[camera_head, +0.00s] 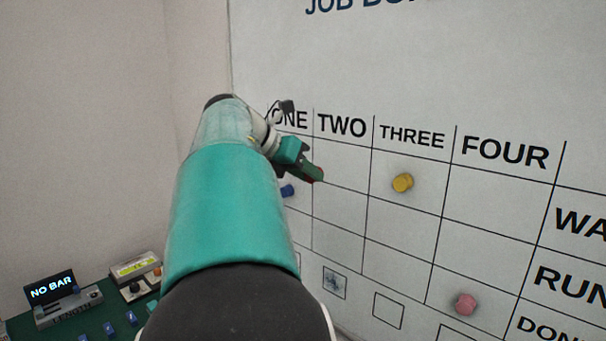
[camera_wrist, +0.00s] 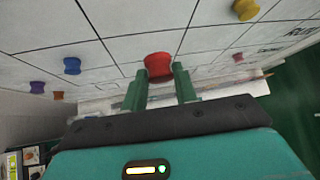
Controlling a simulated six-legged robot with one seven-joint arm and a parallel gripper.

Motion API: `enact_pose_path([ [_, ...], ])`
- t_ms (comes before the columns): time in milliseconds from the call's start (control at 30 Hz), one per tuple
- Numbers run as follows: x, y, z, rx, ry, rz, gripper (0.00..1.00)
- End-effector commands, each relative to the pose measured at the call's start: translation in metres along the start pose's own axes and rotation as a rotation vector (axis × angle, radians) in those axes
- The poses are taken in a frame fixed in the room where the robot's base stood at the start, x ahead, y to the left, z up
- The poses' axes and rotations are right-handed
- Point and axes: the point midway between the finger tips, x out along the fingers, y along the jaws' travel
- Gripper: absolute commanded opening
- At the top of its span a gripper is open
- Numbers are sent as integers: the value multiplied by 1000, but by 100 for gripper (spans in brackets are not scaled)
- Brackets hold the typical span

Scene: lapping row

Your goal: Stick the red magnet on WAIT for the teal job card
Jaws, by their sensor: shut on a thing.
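My gripper (camera_head: 311,173) is at the board under the heading TWO, near the line with column ONE. It is shut on the red magnet (camera_head: 318,175), a small round knob. In the wrist view the red magnet (camera_wrist: 158,66) sits between the tips of my two green fingers, close to the board. I cannot tell whether it touches the board. The white board (camera_head: 480,60) has columns ONE to FOUR, with row names at the right, partly cut off: WA, RUN, DON. I cannot make out a teal job card in either view.
A yellow magnet (camera_head: 402,182) is under THREE, a blue one (camera_head: 288,190) under ONE and a pink one (camera_head: 465,303) lower under FOUR. The wrist view also shows a purple magnet (camera_wrist: 37,87). A bench with a NO BAR display (camera_head: 52,288) stands lower left.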

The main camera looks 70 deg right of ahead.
Motion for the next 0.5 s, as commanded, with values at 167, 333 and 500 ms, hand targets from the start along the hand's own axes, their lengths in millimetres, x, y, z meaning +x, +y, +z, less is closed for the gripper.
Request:
enact_pose_path([
  [167,8,2,7,1,0,0,7],
  [333,16,3,13,-1,0,1,7],
  [500,24,3,20,0,0,2,7],
])
